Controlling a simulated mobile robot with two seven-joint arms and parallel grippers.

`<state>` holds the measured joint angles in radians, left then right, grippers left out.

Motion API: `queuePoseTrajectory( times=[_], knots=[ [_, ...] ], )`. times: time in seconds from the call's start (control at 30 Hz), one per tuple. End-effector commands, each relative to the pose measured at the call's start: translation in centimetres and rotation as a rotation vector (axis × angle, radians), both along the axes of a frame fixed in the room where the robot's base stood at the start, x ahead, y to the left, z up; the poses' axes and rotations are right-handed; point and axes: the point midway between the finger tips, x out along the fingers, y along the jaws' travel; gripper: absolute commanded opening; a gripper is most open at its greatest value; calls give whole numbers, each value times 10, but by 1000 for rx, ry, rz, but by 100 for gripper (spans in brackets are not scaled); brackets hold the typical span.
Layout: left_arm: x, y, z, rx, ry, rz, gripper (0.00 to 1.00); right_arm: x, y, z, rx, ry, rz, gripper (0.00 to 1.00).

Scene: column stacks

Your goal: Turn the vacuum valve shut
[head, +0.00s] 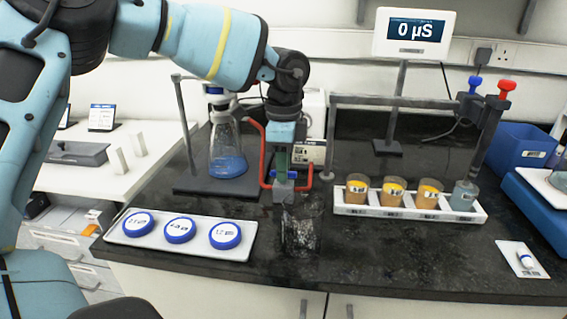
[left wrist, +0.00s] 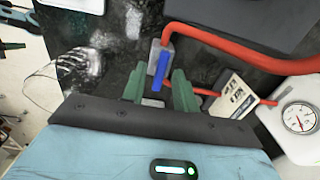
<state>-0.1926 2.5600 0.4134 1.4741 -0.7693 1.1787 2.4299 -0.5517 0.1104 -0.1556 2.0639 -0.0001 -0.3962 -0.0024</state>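The vacuum valve is a small grey block (head: 284,188) on a red hose, low over the dark bench in the head view. In the left wrist view its blue handle (left wrist: 160,70) shows on the grey block, pointing toward my gripper. My left gripper (head: 283,168) reaches down from above to the valve. Its green fingers (left wrist: 158,90) are apart, one on each side of the handle's near end, with gaps visible. Whether the fingers touch the handle is not clear. My right gripper is not in view.
A clear glass vessel (head: 301,230) stands just in front of the valve. A flask with blue liquid (head: 228,155) is left of it. The tray with blue-lidded dishes (head: 180,230) and the rack of cups (head: 410,207) flank the work area. A gauge (left wrist: 299,118) sits nearby.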

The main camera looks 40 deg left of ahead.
Motion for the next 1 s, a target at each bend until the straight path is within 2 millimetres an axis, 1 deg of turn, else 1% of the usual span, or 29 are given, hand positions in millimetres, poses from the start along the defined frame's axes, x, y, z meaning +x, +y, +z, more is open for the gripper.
queuePoseTrajectory(
  times=[0.03, 0.2, 0.47, 0.67, 0.87, 1.0],
  knots=[
    [0, 0, 0, 0, 0, 0, 22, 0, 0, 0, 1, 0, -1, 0],
    [0, 0, 0, 0, 0, 0, 0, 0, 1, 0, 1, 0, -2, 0],
    [0, 0, 0, -1, -1, -7, 0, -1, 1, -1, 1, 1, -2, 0],
    [1, 0, -1, 0, -1, -63, 0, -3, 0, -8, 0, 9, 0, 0],
    [1, 0, -2, 1, -1, -192, 0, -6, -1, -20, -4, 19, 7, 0],
    [1, 0, -2, 1, -1, -317, 0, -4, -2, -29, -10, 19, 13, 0]
  ],
)
